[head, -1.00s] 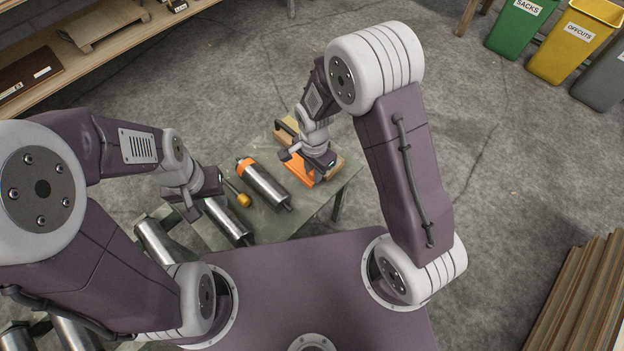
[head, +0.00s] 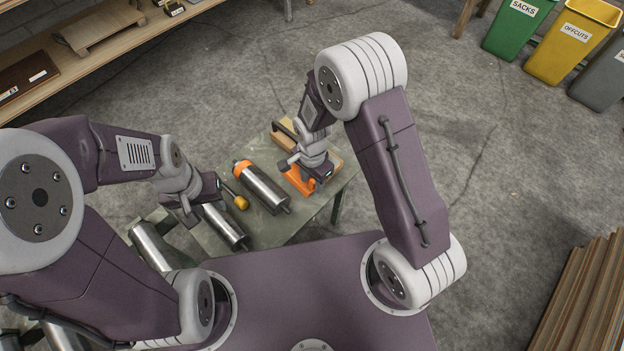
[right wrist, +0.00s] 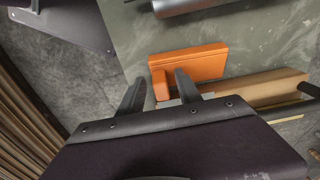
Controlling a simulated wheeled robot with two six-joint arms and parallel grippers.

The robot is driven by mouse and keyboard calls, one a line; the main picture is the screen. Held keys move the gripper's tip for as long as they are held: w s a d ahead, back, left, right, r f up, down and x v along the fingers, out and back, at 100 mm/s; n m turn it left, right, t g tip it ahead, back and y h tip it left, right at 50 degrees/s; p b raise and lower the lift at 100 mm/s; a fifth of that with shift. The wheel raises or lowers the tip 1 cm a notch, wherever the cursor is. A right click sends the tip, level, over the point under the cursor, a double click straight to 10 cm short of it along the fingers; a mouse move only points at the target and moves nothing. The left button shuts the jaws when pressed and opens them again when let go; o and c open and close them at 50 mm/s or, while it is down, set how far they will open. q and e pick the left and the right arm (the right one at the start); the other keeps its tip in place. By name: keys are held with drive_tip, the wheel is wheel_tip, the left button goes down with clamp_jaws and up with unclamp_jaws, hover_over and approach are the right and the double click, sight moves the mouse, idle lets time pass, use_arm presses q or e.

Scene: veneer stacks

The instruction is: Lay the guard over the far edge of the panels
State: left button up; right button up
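The orange guard (head: 296,182) lies on the grey-green table beside the light-wood panels (head: 336,158). My right gripper (head: 320,178) is low over the guard and hides part of it. In the right wrist view, the guard (right wrist: 195,62) is just beyond my right gripper (right wrist: 160,88). Its two fingers stand apart, with a small part of the guard showing between them. I cannot tell whether they touch it. The panels (right wrist: 262,88) show to the right of the fingers. My left gripper (head: 203,197) is above the table's left part; its fingers are not clear.
A steel roller with an orange end (head: 263,190) lies left of the guard. A yellow-ended tool (head: 240,203) and another metal cylinder (head: 224,226) lie further left. A dark bar (right wrist: 290,112) is near the panels. Floor beyond the table is open.

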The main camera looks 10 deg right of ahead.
wheel_tip(320, 180, up, 12)
drive_tip(key=p, duration=0.5)
drive_tip(key=s+d+r+n+t, duration=0.1)
drive_tip(key=s+d+r+n, duration=0.4)
drive_tip(key=s+d+n, duration=0.3)
drive_tip(key=shift+s+d+n, duration=0.4)
drive_tip(key=shift+d+n, duration=0.6)
drive_tip(key=shift+n, duration=0.2)
drive_tip(key=shift+o, duration=1.1)
